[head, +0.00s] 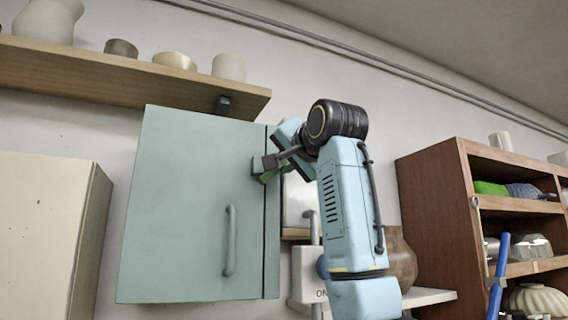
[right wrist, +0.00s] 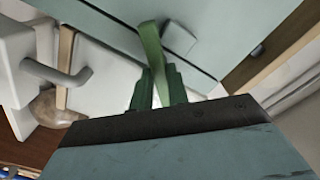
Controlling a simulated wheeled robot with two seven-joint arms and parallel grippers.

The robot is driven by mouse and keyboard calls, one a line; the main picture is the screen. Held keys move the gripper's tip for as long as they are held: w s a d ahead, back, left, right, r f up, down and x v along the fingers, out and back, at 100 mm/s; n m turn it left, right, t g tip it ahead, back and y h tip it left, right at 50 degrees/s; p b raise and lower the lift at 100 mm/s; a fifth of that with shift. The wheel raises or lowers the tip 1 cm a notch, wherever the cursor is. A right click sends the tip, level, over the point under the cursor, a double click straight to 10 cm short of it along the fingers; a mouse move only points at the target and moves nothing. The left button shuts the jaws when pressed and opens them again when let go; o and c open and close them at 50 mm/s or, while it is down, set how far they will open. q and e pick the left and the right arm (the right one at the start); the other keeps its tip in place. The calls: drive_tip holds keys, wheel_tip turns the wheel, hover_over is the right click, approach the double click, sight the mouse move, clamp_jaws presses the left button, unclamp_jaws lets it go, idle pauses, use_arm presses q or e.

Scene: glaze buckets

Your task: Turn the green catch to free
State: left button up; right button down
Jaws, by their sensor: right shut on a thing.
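The green catch (right wrist: 151,42) is a small lever at the edge of the pale green cabinet (head: 190,200). In the head view the catch (head: 268,177) is a small green patch at the door's upper right edge, partly hidden by my gripper. My right gripper (right wrist: 158,88) is shut on the lever, which runs up from between the two dark green fingers onto the cabinet face. In the head view my right gripper (head: 265,164) reaches the cabinet's edge from the right. The door looks closed, with its grey handle (head: 231,240) below. My left gripper is not in view.
A wooden shelf (head: 120,80) with pots runs above the cabinet. A cream cabinet (head: 45,235) stands at left. A white box (head: 307,275) with a lever is just right of the cabinet. A brown shelf unit (head: 430,210) and a brown vase (head: 400,258) stand further right.

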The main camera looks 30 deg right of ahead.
drive_tip(key=n, duration=0.4)
drive_tip(key=shift+n, duration=0.3)
drive_tip(key=n, duration=0.4)
drive_tip(key=shift+n, duration=0.4)
drive_tip(key=c, duration=1.4)
unclamp_jaws()
drive_tip(key=shift+o, duration=0.2)
